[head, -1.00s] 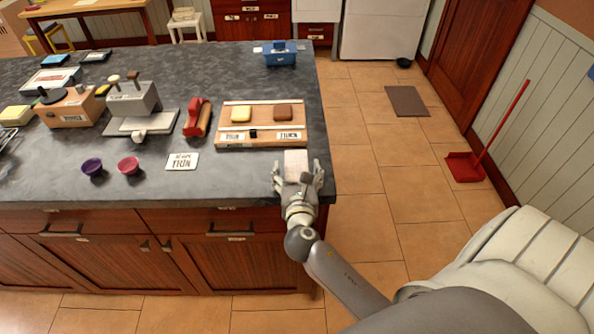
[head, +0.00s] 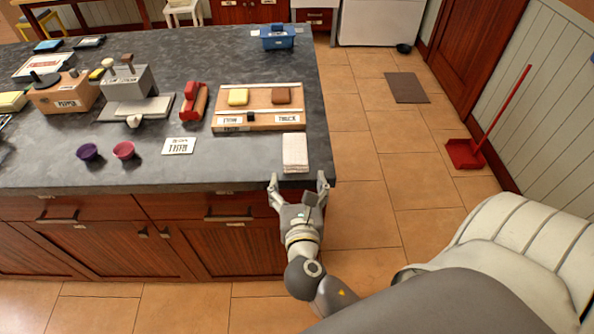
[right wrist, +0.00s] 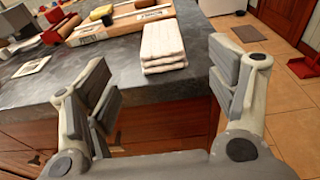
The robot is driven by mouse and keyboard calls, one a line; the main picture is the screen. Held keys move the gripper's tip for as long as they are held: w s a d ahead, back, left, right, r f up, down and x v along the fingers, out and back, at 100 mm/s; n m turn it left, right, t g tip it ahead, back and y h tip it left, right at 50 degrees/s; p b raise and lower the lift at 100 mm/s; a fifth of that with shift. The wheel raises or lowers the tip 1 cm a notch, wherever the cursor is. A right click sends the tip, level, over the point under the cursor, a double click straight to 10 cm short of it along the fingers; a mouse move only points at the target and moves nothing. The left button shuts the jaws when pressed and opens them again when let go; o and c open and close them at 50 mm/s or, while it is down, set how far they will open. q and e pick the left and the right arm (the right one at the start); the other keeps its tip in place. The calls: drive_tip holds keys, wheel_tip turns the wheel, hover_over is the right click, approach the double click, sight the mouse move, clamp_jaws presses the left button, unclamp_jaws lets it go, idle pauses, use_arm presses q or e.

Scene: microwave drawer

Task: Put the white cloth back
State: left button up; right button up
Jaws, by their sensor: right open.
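The white cloth (head: 295,153) lies folded in a stack on the dark countertop (head: 230,172), near its front right corner. It also shows in the right wrist view (right wrist: 163,45), beyond and between my fingers. My right gripper (head: 298,182) is open and empty at the counter's front edge, just short of the cloth and apart from it. Its two fingers (right wrist: 160,92) are spread wide in the right wrist view. My left gripper is not in view.
A wooden board (head: 258,122) with a yellow and a brown block stands behind the cloth. A white label card (head: 179,146), purple bowl (head: 88,152) and pink bowl (head: 124,150) are to the left. A blue bin (head: 277,40) is at the far end.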

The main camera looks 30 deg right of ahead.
drive_tip(key=shift+s+a+r, duration=0.15)
drive_tip(key=shift+s+a, duration=0.1)
drive_tip(key=shift+s, duration=0.15)
drive_tip(key=s+a+f+m+g+y, duration=0.2)
drive_tip(key=s+f+m, duration=0.1)
drive_tip(key=f, duration=0.9)
drive_tip(key=s+a+f+m+g+y, duration=0.1)
drive_tip(key=s+f+m+g+y, duration=0.2)
drive_tip(key=f, duration=0.9)
drive_tip(key=s+a+f+m+g+y, duration=0.1)
drive_tip(key=s+a+f+m+g, duration=0.2)
drive_tip(key=f, duration=0.9)
drive_tip(key=s+d+f+m+g+y, duration=0.1)
drive_tip(key=s+d+f+m+g, duration=0.1)
drive_tip(key=s+f+m, duration=0.6)
drive_tip(key=s+d+f+m+g+y, duration=0.1)
drive_tip(key=s+d+f+m+g, duration=0.1)
drive_tip(key=s+f+m, duration=0.7)
drive_tip(key=s+m, duration=0.1)
drive_tip(key=s, duration=0.6)
drive_tip(key=shift+s+g, duration=0.35)
drive_tip(key=shift+g, duration=0.05)
